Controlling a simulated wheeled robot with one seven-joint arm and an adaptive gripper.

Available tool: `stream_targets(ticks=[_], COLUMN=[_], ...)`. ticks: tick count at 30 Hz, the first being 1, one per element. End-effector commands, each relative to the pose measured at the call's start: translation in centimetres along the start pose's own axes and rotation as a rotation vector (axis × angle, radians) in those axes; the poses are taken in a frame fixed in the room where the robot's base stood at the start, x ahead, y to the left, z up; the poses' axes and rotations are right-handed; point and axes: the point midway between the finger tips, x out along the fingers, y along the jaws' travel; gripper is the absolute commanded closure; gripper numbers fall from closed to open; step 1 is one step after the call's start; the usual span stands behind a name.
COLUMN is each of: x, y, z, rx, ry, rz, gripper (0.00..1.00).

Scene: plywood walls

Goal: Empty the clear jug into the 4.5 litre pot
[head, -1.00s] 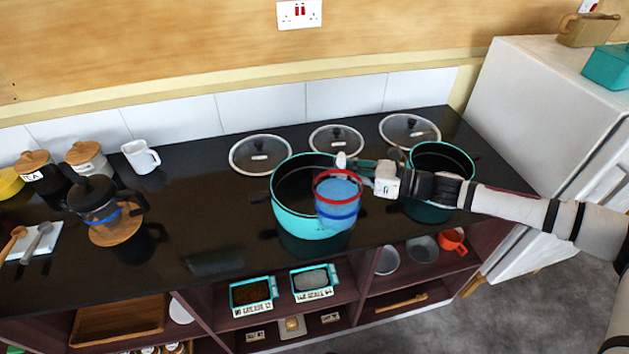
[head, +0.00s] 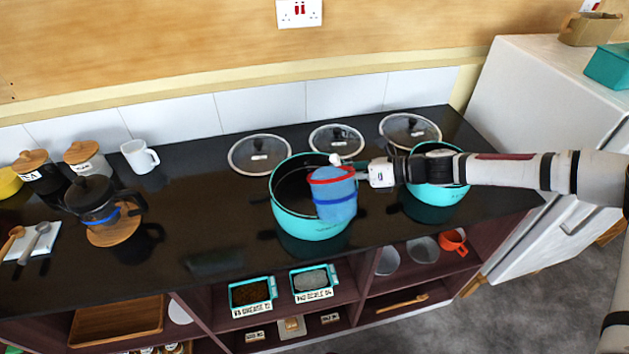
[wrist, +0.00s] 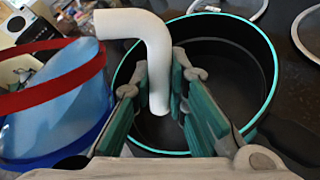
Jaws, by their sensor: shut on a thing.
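The clear jug (head: 336,200) has a red rim, a blue band and a bluish look. My gripper (head: 352,166) is shut on its white handle (wrist: 128,24). The jug hangs in front of and over the right side of the larger teal pot (head: 290,222), somewhat tilted. In the wrist view the jug (wrist: 60,115) is at the left and the dark pot with a teal rim (wrist: 274,75) lies beneath my fingers (wrist: 160,95). The pot's inside looks dark; its contents and any pouring cannot be made out. No size marking is readable.
A second teal pot (head: 438,192) stands right of the first, partly under my arm. Several glass lids (head: 260,154) lie behind the pots. A coffee press (head: 98,205) and white mug (head: 140,156) are at left. The counter between press and pot is clear.

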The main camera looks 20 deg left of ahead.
Motion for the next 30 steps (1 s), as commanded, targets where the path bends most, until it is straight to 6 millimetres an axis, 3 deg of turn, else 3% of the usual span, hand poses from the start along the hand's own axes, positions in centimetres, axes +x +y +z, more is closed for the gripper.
stream_targets(ticks=[30], x=[0.5], y=[-0.3], z=[-0.77], rx=[0.101], ry=[0.091], rz=[0.005], gripper=[1.0])
